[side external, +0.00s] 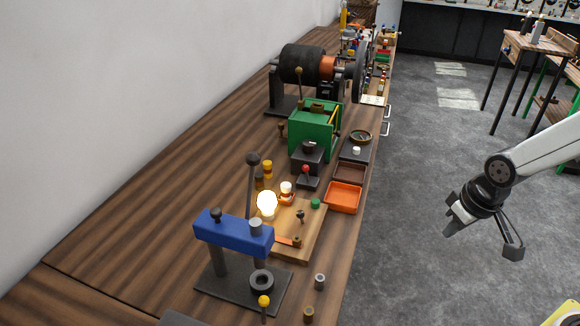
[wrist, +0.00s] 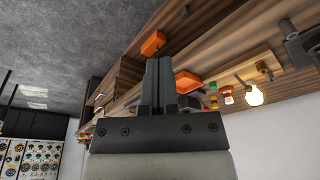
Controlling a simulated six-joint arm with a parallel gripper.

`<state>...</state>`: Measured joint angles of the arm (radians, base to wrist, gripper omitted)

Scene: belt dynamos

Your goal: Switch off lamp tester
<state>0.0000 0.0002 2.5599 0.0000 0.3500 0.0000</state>
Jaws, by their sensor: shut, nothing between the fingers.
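The lamp tester is a light wooden board (side external: 313,236) on the bench, with a brightly glowing bulb (side external: 267,203) at its left edge. On the board stand a small dark-knobbed part (side external: 300,215), a copper-coloured strip (side external: 286,240) and a green round piece (side external: 315,203). I cannot tell which part is its switch. In the wrist view the lit bulb (wrist: 254,95) hangs at the right, by the board (wrist: 247,66).
A blue-topped press (side external: 234,234) with a tall lever stands in front of the tester. An orange tray (side external: 343,197), a green box machine (side external: 313,130) and a black drum (side external: 302,63) lie behind it. The space between my gripper and the bench edge is clear.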

